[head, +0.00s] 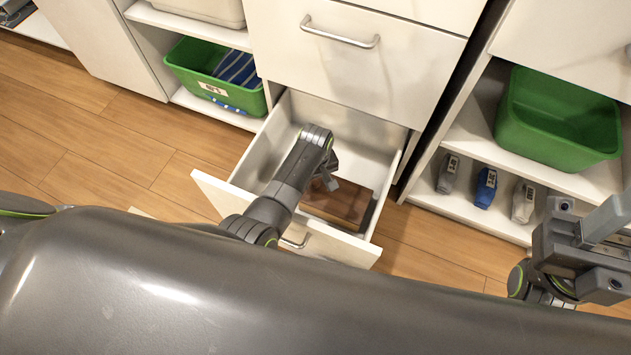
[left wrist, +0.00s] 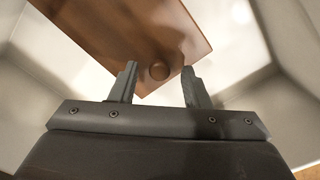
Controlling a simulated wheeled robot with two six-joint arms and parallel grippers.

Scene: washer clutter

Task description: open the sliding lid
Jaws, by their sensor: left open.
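A brown wooden box (head: 340,208) lies inside the open bottom drawer, partly hidden by my left arm and gripper. Its flat wooden lid (left wrist: 125,30) fills the upper part of the left wrist view. A small round knob or recess (left wrist: 159,71) sits near the lid's close end; I cannot tell which. My left gripper (head: 328,180) reaches down into the drawer over the box. In the left wrist view its open fingers (left wrist: 159,76) appear on either side of the round feature, with nothing gripped. My right gripper (head: 598,245) is at the right edge, away from the box.
A closed drawer with a handle (head: 340,38) is above. Green bins (head: 555,125) and small bottles or packs (head: 485,188) stand on side shelves. Wooden floor (head: 120,150) is clear at left.

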